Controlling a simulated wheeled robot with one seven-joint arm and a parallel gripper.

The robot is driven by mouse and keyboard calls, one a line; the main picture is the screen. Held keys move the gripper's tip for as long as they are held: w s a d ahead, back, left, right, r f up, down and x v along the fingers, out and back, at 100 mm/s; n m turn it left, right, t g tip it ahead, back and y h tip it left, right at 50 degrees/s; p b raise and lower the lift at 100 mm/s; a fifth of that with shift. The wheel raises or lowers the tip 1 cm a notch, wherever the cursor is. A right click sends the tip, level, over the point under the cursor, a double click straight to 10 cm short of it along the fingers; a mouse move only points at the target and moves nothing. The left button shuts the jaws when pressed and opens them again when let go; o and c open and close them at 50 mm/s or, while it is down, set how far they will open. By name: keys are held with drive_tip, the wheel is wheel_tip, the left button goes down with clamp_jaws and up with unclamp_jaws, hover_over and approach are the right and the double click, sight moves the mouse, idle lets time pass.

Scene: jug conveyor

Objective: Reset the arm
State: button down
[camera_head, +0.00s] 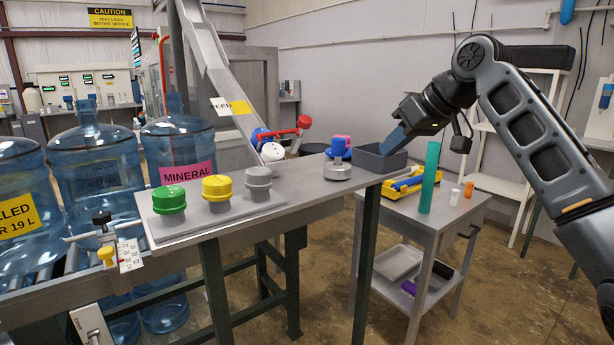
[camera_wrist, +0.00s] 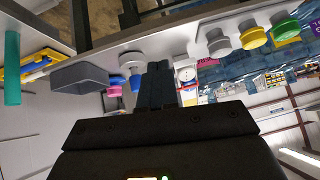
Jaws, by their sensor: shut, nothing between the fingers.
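My gripper (camera_head: 392,142) is on the right side of the head view, at the end of my raised arm. Its blue-grey fingers point down and left, above the grey bin (camera_head: 368,160) at the right end of the work table (camera_head: 310,191). In the wrist view my gripper (camera_wrist: 158,72) shows its fingers together in the middle. They are shut and nothing is between them. The grey bin also shows in the wrist view (camera_wrist: 82,77), to the left of the fingers.
Green (camera_head: 168,198), yellow (camera_head: 216,187) and grey (camera_head: 258,183) caps stand on a plate on the table. A blue-knobbed metal piece (camera_head: 338,164) stands beside the bin. A cart (camera_head: 465,208) carries a teal cylinder (camera_head: 429,178). Large blue jugs (camera_head: 90,160) stand at left.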

drive_tip(key=s+a+f+m+t+y, duration=0.1)
drive_tip(key=s+a+f, duration=0.2)
drive_tip(key=f, duration=0.7)
drive_tip(key=s+a+f+m+t+y, duration=0.1)
drive_tip(key=s+a+f+m+t, duration=0.2)
drive_tip(key=f, duration=0.7)
drive_tip(key=s+d+f+m+t+h, duration=0.1)
drive_tip(key=s+f+m+t+h, duration=0.1)
drive_tip(key=s+f, duration=0.9)
drive_tip(key=s+f+m+t+h, duration=0.15)
drive_tip(key=s+f, duration=0.45)
drive_tip(key=s, duration=0.9)
drive_tip(key=s+d+r+m+h, duration=0.1)
drive_tip(key=s+d+r+h, duration=0.15)
drive_tip(key=s, duration=0.85)
drive_tip(key=s+d+r+h, duration=0.15)
drive_tip(key=s+d, duration=0.25)
drive_tip(key=s, duration=0.7)
drive_tip(key=s+d+r+n+t, duration=0.1)
drive_tip(key=s+d+r+n, duration=0.1)
drive_tip(key=s+r, duration=0.6)
drive_tip(key=shift+s+d, duration=0.15)
drive_tip(key=shift+d, duration=0.45)
